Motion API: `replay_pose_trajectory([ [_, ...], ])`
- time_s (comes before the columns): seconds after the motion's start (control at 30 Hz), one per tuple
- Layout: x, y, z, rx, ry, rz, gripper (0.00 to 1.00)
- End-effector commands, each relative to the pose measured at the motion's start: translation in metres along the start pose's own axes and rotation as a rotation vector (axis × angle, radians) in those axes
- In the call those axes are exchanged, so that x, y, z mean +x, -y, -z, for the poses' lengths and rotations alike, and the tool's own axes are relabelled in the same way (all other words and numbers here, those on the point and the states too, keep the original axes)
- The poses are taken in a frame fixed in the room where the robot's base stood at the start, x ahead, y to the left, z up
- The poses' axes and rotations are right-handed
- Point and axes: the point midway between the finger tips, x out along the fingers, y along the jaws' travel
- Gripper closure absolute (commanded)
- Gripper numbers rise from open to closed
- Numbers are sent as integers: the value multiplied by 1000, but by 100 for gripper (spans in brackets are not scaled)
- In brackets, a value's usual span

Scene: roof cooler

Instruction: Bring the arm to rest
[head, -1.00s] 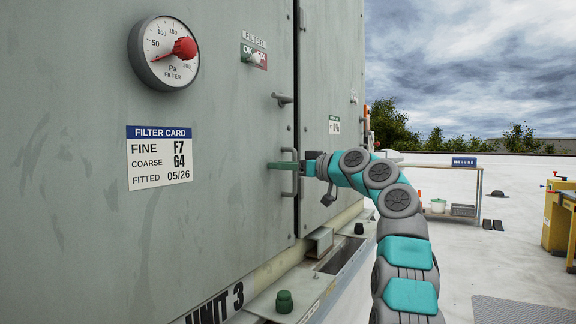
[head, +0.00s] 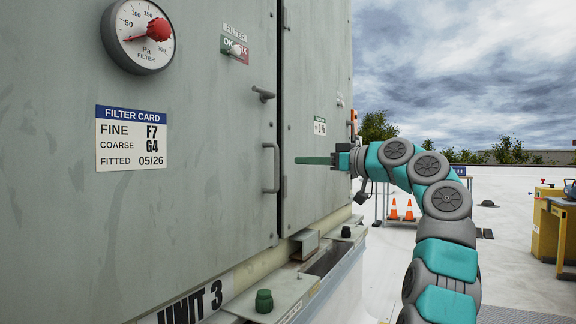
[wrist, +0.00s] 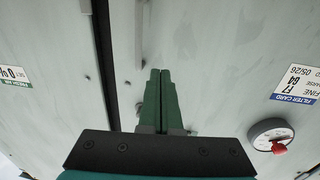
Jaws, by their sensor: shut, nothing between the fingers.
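My gripper (head: 314,160) is shut and empty, its green fingers pressed together. In the head view it is held out level in front of the grey cabinet (head: 215,190), to the right of the door handle (head: 271,168) and apart from it. In the wrist view the shut fingers (wrist: 160,100) point along the cabinet face, with the dark door gap (wrist: 104,60) to their left. My arm bends up from the lower right of the head view.
The cabinet carries a pressure gauge (head: 138,35), a filter card (head: 131,138) and a small switch (head: 235,50). A ledge with a green knob (head: 264,301) runs along its foot. Traffic cones (head: 409,211) and a yellow bench (head: 550,225) stand on the open roof at right.

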Motion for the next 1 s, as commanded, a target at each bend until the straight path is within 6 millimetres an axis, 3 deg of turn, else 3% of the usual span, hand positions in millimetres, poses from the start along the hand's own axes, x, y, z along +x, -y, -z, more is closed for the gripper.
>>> replay_pose_trajectory([
  [0.23, -12, -1, 0, 0, 0, 0, 100],
  [0.4, -11, 0, 0, 53, 17, 2, 100],
  [0.57, -2, 6, -14, 196, 83, 7, 100],
  [0.77, 10, 31, -50, 378, 219, 4, 100],
  [1.0, 12, 82, -112, 546, 422, -26, 100],
])
